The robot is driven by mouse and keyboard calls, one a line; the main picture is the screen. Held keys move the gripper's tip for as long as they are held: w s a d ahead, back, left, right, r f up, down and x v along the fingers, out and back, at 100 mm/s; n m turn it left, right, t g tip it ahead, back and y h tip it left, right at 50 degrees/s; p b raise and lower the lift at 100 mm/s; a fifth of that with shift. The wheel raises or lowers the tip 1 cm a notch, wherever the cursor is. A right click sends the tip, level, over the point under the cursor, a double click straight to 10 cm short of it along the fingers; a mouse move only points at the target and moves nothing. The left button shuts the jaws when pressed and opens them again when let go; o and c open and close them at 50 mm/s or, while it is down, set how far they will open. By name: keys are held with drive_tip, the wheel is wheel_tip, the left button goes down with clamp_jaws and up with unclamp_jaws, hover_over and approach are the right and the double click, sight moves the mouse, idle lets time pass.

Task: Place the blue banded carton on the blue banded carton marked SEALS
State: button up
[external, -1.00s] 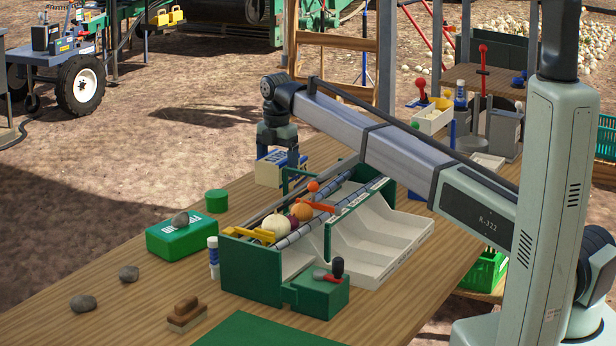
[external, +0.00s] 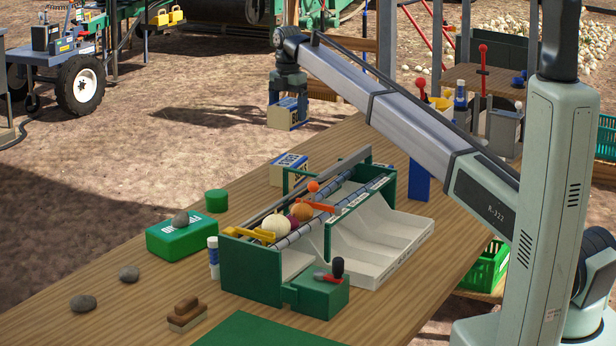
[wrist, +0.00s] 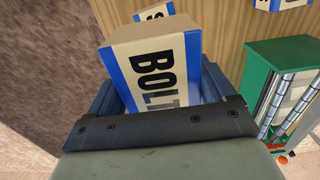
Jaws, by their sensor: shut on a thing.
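My gripper (external: 287,97) is shut on a blue banded carton (external: 283,116), held high at the far end of the table. In the wrist view this held carton (wrist: 150,65) is cream with blue bands and black letters reading BOLT, the rest cut off. Another blue banded carton (external: 288,169) sits on the table below, near the far end of the green conveyor; its label is too small to read. The wrist view shows two more partial cartons, one just beyond the held one (wrist: 154,13) and one at the top right (wrist: 275,4). I cannot make out SEALS on any.
The green-sided roller conveyor (external: 252,270) holding vegetables stands mid-table, with white chutes (external: 380,235) beside it. A green box with a stone (external: 182,240), a green cylinder (external: 216,201) and a blue upright piece (external: 419,181) are nearby. The left table edge is close.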

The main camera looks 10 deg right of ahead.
drive_tip(key=shift+f, duration=4.95)
drive_tip(key=shift+f, duration=0.1)
drive_tip(key=o, duration=1.1)
wheel_tip(320, 180, up, 12)
drive_tip(key=shift+s+r, duration=0.1)
